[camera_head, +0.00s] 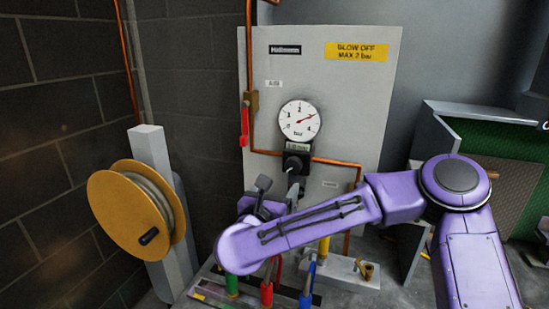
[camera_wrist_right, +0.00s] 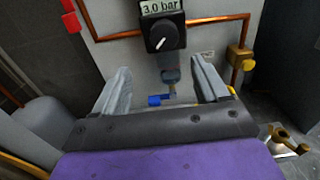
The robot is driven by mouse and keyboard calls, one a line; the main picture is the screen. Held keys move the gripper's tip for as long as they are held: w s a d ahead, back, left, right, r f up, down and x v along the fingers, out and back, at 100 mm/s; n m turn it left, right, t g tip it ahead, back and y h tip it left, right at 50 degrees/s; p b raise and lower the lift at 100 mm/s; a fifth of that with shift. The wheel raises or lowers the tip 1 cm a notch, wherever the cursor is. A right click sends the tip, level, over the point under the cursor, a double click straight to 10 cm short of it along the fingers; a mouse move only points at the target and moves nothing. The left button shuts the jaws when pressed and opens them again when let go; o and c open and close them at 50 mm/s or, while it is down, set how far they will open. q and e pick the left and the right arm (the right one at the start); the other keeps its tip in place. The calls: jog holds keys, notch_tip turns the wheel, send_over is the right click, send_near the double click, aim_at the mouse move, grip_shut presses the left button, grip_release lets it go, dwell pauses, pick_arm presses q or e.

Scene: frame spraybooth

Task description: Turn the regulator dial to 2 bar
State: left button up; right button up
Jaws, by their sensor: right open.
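The regulator dial (camera_head: 294,163) is a black knob with a white pointer mark, on the grey panel below the round gauge. The gauge (camera_head: 300,121) has a red needle pointing right and slightly up. My right gripper (camera_head: 277,187) is open and empty, below the dial and apart from it. In the right wrist view its two fingers (camera_wrist_right: 161,72) stand apart, with the dial beyond them. My left gripper is not in view.
Copper pipe (camera_head: 325,160) runs beside the dial. A red lever (camera_head: 244,125) hangs on the panel's left. A yellow hose reel (camera_head: 130,211) stands left. Red (camera_head: 267,294) and blue (camera_head: 306,297) fittings are below my arm. The panel (camera_head: 345,100) right of the gauge is clear.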

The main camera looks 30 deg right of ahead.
aim_at(292, 168)
jog(key=shift+m, duration=0.3)
jog(key=d+p, duration=0.1)
jog(key=d, duration=0.1)
jog(key=w+d+r+p, duration=0.1)
jog(key=d, duration=0.1)
jog(key=w+d+r+p, duration=0.1)
jog(key=d, duration=0.1)
jog(key=shift+w+p, duration=0.15)
jog(key=shift+p, duration=0.2)
jog(key=w, duration=0.1)
jog(key=w+d+f, duration=0.1)
jog(key=w+d+p, duration=0.1)
jog(key=w, duration=0.1)
jog(key=shift+w+f, duration=0.1)
jog(key=shift+f, duration=0.2)
jog(key=shift+s+r, duration=0.25)
jog(key=shift+s, duration=0.2)
jog(key=c, duration=1.1)
